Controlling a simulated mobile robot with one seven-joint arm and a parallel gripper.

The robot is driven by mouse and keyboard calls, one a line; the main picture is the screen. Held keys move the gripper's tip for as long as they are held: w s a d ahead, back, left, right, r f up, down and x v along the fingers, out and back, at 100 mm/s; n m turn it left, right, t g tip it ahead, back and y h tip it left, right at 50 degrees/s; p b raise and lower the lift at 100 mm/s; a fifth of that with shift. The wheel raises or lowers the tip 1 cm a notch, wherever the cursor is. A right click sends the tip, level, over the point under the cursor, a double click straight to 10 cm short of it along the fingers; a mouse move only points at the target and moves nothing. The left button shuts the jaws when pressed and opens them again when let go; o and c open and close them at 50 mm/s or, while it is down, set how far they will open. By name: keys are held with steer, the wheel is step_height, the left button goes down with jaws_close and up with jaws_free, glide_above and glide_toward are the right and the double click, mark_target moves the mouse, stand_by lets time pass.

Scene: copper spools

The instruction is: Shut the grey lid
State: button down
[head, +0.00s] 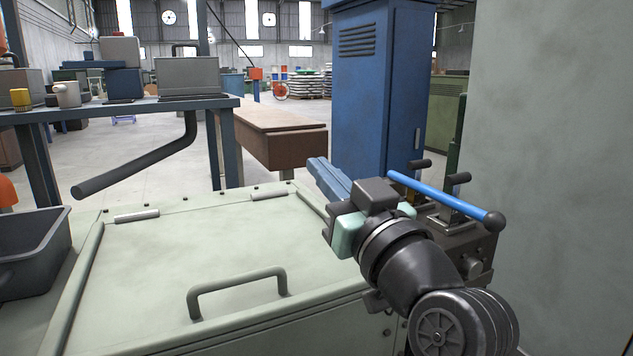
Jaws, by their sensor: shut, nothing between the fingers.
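The grey-green lid (190,257) lies flat on its cabinet in the head view, with its dark bar handle (238,289) towards the front and two hinges along the back edge. No raised gap shows along its visible edges, but its front left corner is cut off by the frame. My gripper (318,170) is to the right of the lid, above its back right side and apart from the handle. Its fingers point away to the upper left. They are shut and empty. My wrist hides part of the lid's right edge.
A dark bin (30,250) stands left of the lid. A lever with a blue bar (440,199) is close to the right of my wrist. A blue cabinet (375,95) and a workbench (120,108) stand behind. The space above the lid is clear.

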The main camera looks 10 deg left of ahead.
steer(key=t+y+b, duration=0.1)
steer(key=t+b, duration=0.1)
steer(key=b, duration=1.1)
glide_above(337, 282)
steer(key=s, duration=0.6)
step_height(337, 282, down, 11)
steer(key=shift+w+d+f+b, duration=0.1)
steer(key=shift+d+f+b, duration=0.1)
steer(key=shift+f+b, duration=0.35)
steer(key=shift+d+f+b, duration=0.15)
steer(key=shift+f+b, duration=0.3)
steer(key=shift+f, duration=0.2)
step_height(337, 282, up, 10)
steer(key=p, duration=0.5)
steer(key=s+d+r+m+t+h+p, duration=0.1)
steer(key=s+d+r+m+t+h, duration=0.25)
steer(key=s+h, duration=0.3)
steer(key=s+d+r+m+t+h+p, duration=0.1)
steer(key=s+d+r+m+t+h, duration=0.1)
steer(key=s+r+m+t+h, duration=0.45)
step_height(337, 282, up, 36)
steer(key=s+n+g+p, duration=0.1)
steer(key=n+p, duration=0.1)
steer(key=p, duration=3.6)
steer(key=shift+s+d+f+n, duration=0.15)
steer(key=shift+s+d+n, duration=0.1)
steer(key=shift+n, duration=0.05)
